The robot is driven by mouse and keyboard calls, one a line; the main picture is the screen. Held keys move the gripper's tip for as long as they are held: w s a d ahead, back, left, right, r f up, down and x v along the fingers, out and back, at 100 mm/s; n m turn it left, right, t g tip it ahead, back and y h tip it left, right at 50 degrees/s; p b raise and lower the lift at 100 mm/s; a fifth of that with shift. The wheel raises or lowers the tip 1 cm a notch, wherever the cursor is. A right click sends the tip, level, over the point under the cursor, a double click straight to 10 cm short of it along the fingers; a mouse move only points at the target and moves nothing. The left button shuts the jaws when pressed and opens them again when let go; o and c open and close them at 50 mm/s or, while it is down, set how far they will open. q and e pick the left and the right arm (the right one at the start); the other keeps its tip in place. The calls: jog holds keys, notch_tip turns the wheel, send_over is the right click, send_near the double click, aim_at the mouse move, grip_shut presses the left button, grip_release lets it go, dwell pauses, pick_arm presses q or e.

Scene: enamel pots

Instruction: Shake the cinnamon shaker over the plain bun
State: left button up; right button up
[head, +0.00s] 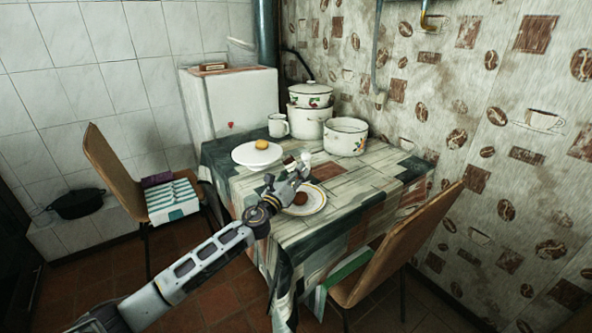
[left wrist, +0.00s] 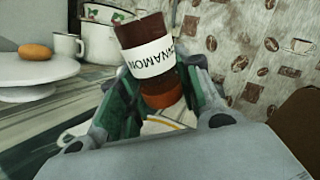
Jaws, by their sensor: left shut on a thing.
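My left gripper (head: 287,178) is shut on the cinnamon shaker, a dark red-brown jar with a white CINNAMON label. The shaker (left wrist: 150,60) leans slightly between the fingers in the left wrist view, its lettering slanted. In the head view the gripper is over the table's near left part, close to a rimmed plate. A plain golden bun (head: 262,145) sits on a white stand (head: 250,158), behind and left of the gripper; it also shows at the left of the wrist view (left wrist: 36,51). The shaker is not above this bun. My right gripper is not in view.
The rimmed plate (head: 318,204) holds a dark brown round item (head: 301,198). A white mug (head: 278,126), an enamel pot (head: 345,138) and stacked pots (head: 310,119) stand at the back. Chairs flank the table (head: 365,187); its right part is clear.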

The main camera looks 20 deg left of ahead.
aim_at(293, 167)
pick_arm(q)
jog(key=shift+f, duration=1.25)
dwell(0.9)
jog(key=shift+r, duration=2.95)
jog(key=shift+f, duration=2.9)
